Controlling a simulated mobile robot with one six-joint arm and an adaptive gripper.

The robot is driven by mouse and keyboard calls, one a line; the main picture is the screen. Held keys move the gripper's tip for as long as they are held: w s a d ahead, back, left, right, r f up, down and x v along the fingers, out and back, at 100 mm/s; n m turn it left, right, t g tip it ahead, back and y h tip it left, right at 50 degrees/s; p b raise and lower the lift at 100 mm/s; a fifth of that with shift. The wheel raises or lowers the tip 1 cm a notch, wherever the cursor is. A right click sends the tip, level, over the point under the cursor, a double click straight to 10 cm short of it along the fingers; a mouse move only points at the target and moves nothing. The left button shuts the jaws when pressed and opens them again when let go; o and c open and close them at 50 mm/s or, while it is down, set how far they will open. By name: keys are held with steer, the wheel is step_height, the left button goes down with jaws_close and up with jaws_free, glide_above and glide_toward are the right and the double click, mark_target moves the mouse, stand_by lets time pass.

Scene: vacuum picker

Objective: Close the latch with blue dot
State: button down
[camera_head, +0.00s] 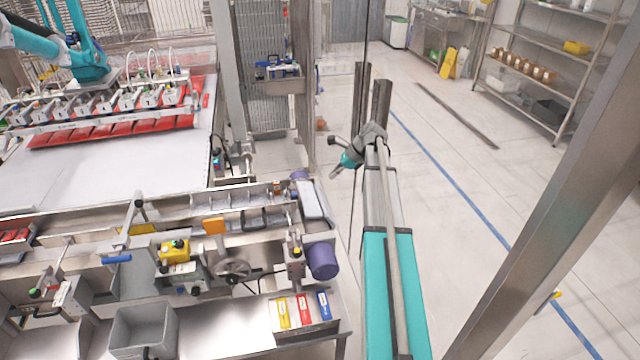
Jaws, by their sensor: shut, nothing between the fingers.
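My gripper (336,173) is small in the picture, right of the machine's end, above the floor. It is shut and empty, and it touches nothing that I can see. A lever assembly with a green dot (58,290) is at the lower left of the machine. A small upright device with a yellow dot (296,256) stands near the machine's right end. I cannot make out for sure which part is the latch with the blue dot, or whether that latch is open.
A handwheel (232,268), a yellow switch box (175,252) and a purple roller (322,260) crowd the machine's front. A grey bin (143,331) stands below. A metal post (560,190) rises at the right. The floor (460,200) beyond my arm is mostly clear.

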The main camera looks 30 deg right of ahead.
mark_target(293, 194)
steer(key=shift+b+x, duration=3.8)
steer(key=shift+x, duration=1.15)
steer(key=shift+w+a+f, duration=0.2)
steer(key=shift+w+a, duration=0.25)
steer(key=shift+a, duration=0.4)
steer(key=shift+w+a+f, duration=0.15)
steer(key=shift+w+a, duration=0.3)
steer(key=shift+a, duration=0.4)
